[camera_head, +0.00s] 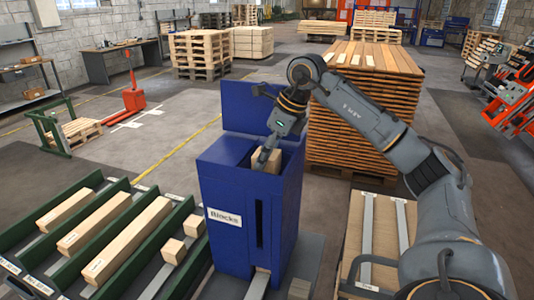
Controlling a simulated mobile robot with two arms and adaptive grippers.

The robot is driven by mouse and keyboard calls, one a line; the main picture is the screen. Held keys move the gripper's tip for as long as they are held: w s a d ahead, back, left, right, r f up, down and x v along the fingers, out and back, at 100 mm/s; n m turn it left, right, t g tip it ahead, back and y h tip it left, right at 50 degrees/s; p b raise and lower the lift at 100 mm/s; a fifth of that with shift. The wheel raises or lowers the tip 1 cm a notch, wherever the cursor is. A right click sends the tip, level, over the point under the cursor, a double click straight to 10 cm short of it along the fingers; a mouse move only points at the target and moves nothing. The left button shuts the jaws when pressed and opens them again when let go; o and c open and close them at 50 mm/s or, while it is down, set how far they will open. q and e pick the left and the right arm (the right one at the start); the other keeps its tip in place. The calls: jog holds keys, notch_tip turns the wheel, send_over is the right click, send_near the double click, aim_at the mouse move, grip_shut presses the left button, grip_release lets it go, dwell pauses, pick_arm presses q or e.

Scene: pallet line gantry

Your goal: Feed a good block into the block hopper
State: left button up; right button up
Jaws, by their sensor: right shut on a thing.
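The block hopper (225,235) is a tall blue bin with a white "Blocks" label and an open top, in the middle of the head view. My right gripper (265,152) points down at the hopper's open top and is shut on a light wooden block (266,161). The block is at the mouth of the hopper; its lower part is hidden by the hopper's front wall. Two more small wooden blocks, one (174,251) and another (194,226), lie on the rack left of the hopper. My left gripper does not show.
A green-edged rack (90,193) with long wooden beams stands at the left. A tall stack of boards (365,120) stands behind and right of the hopper. An orange pallet jack (133,98) stands farther back.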

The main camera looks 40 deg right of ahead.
jog(key=shift+f+b, duration=0.6)
jog(key=shift+f, duration=0.25)
dwell(0.7)
jog(key=o, duration=1.3)
jog(key=shift+c, duration=0.2)
jog(key=v, duration=1.2)
